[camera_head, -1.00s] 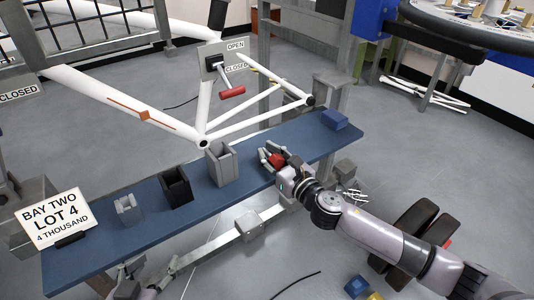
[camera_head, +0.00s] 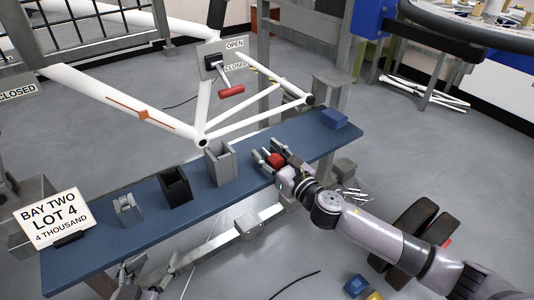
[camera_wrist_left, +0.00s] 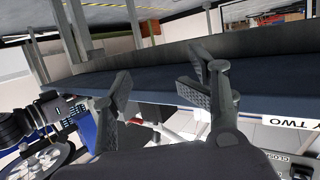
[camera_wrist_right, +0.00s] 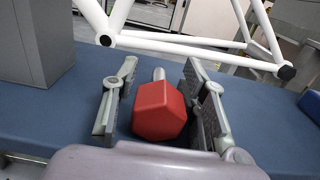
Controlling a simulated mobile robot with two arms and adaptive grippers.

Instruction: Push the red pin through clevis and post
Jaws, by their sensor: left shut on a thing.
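The red pin (camera_head: 276,160) is on the blue bench, its hexagonal red head towards my right gripper and its metal shank pointing away, as the right wrist view (camera_wrist_right: 159,112) shows. My right gripper (camera_head: 277,156) has its fingers apart on either side of the head, with a clear gap on the left. A grey slotted block (camera_head: 221,165) stands left of the pin; I cannot tell if it is the clevis or post. My left gripper (camera_head: 143,268) is low at the bench's front edge. In its wrist view the fingers (camera_wrist_left: 160,92) stand apart; what they bear on cannot be made out.
A black open box (camera_head: 176,187), a small pale grey bracket (camera_head: 128,210) and a lot sign (camera_head: 53,219) stand left on the bench (camera_head: 240,193). A blue block (camera_head: 334,119) lies at its right end. A white tube frame (camera_head: 160,122) and red-handled lever (camera_head: 231,91) are behind.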

